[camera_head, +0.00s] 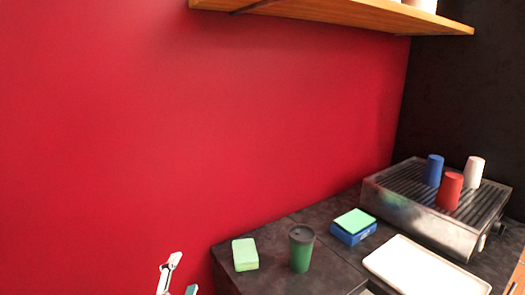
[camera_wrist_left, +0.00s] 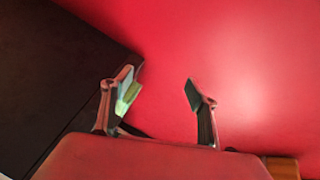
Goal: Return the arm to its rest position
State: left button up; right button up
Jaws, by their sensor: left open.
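My left gripper (camera_head: 183,274) shows at the bottom edge of the head view, to the left of the counter and in front of the red wall. Only its finger parts show there; the rest of the arm is out of frame. In the left wrist view the two fingers (camera_wrist_left: 158,85) stand wide apart with nothing between them. A light green piece (camera_wrist_left: 130,95) shows behind the left finger, partly hidden by it; I cannot tell for sure what it is. My right gripper is in neither view.
On the dark counter (camera_head: 335,262) stand a light green block (camera_head: 245,254), a green lidded cup (camera_head: 301,250), a green-topped blue box (camera_head: 353,226) and a white tray (camera_head: 425,272). A metal machine (camera_head: 430,218) holds blue, red and white cups. A wooden shelf (camera_head: 340,12) hangs above.

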pick_arm(q)
jog(key=s+a+f+n+g+y, duration=0.2)
jog(key=s+a+f+n+g, duration=0.15)
jog(key=s+a+f, duration=0.55)
jog(key=s+a+f+n+g+y, duration=0.25)
jog(key=s+a+f+g, duration=0.25)
jog(key=s+a+f, duration=0.5)
jog(key=d+f+n+t+h, duration=0.1)
jog(key=d+f+h, duration=0.2)
jog(key=d+f, duration=0.2)
jog(key=d+f+n+t+h, duration=0.2)
jog(key=d+f+h, duration=0.2)
jog(key=d, duration=0.8)
notch_tip(320, 180, down, 2)
jog(key=shift+s+d+n, duration=0.15)
jog(key=shift+d+n, duration=0.15)
jog(key=shift+h, duration=0.25)
